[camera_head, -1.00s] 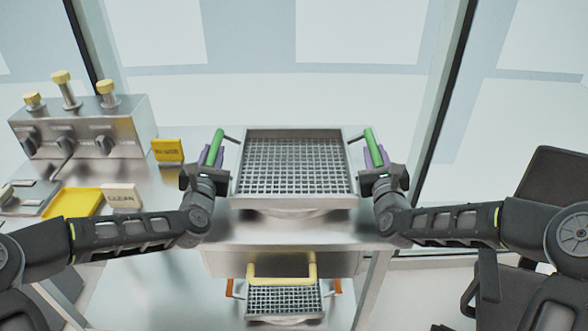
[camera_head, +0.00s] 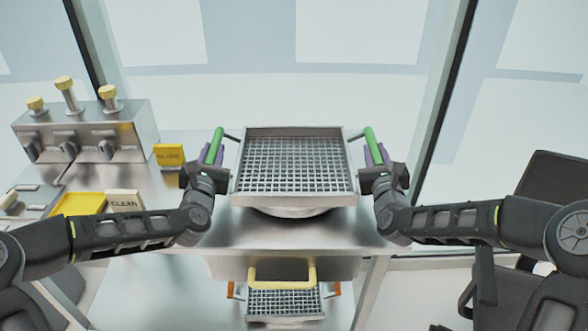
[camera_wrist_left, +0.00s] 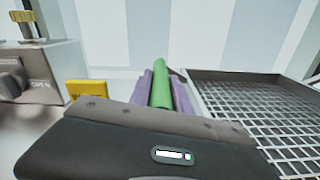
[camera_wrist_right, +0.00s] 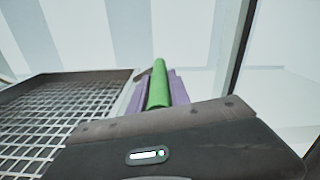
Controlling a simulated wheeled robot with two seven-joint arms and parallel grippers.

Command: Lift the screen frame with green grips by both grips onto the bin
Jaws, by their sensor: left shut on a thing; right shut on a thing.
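The screen frame (camera_head: 240,186) is a square metal frame with a wire mesh and a green grip on each side. My left gripper (camera_head: 213,153) is shut on the left green grip (camera_wrist_left: 160,90). My right gripper (camera_head: 374,154) is shut on the right green grip (camera_wrist_right: 158,85). The frame is held roughly level between the two grippers, above a round metal rim (camera_head: 290,212) that shows under its front edge. Whether frame and rim touch is hidden. The bin (camera_head: 290,266), a metal box with a yellow handle, shows below the counter front.
A second mesh frame with orange grips (camera_head: 284,303) is low in front. A control box with yellow knobs (camera_head: 85,130), yellow signs (camera_head: 168,155), a yellow tray (camera_head: 78,203) and a CLEAN block (camera_head: 124,199) stand at left. A black chair (camera_head: 555,190) is at right.

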